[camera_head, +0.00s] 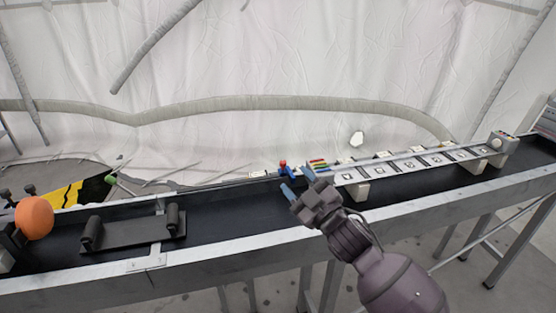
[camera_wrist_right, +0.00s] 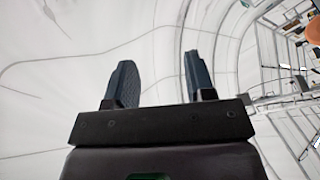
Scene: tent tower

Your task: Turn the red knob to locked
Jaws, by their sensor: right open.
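The red knob (camera_head: 283,164) is small and sits at the far edge of the long black-topped table, left of a row of coloured strips. A blue part shows just beside and below it. My right gripper (camera_head: 298,191) is just in front of the knob in the head view, its blue fingers apart and empty. In the right wrist view the two fingers (camera_wrist_right: 158,82) are spread with only white tent wall behind them. The knob does not show in the wrist view. Its turn position is too small to tell. My left gripper is not in view.
The long table (camera_head: 225,211) runs across the view. A black holder (camera_head: 130,234) and an orange ball (camera_head: 34,217) are on its left. A white rail with square markers (camera_head: 425,163) stands on the right. Tent wall closes the back.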

